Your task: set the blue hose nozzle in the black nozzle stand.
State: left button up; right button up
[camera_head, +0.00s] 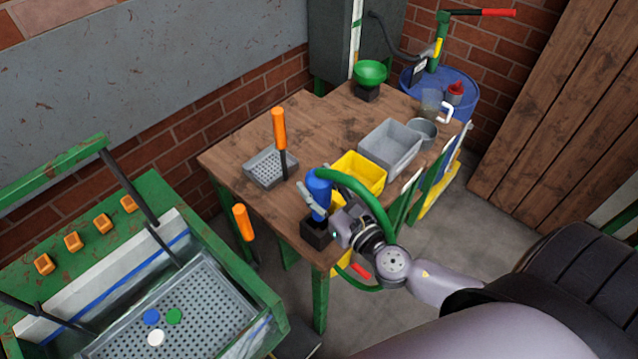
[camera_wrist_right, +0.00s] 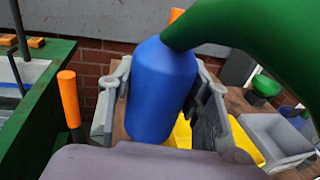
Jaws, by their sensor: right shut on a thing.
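The blue hose nozzle (camera_head: 319,188) is upright, with a green hose (camera_head: 352,180) curving from its top. My right gripper (camera_head: 320,198) is shut on it from the near right side. In the right wrist view the blue nozzle (camera_wrist_right: 160,92) stands between the two grey fingers of my right gripper (camera_wrist_right: 162,105). The black nozzle stand (camera_head: 316,234) is a small block at the table's near corner. The nozzle's lower end is at the top of the stand; I cannot tell whether it is inside the opening. My left gripper is not in view.
A yellow bin (camera_head: 358,172) and a grey bin (camera_head: 390,146) stand behind the gripper on the wooden table (camera_head: 235,150). A grey perforated tray (camera_head: 268,170) and an orange-handled tool (camera_head: 279,128) are to the left. A green funnel (camera_head: 370,72) stands at the back.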

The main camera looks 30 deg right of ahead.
aim_at(326, 204)
jog(key=shift+f+b, duration=1.3)
jog(key=shift+f, duration=0.3)
jog(key=shift+f+b, duration=1.3)
jog(key=shift+f, duration=0.1)
jog(key=shift+f+b, duration=0.65)
jog(key=shift+b, duration=0.05)
jog(key=shift+f+b, duration=0.55)
jog(key=shift+f, duration=0.05)
jog(key=o, duration=1.1)
jog(key=shift+c, duration=0.2)
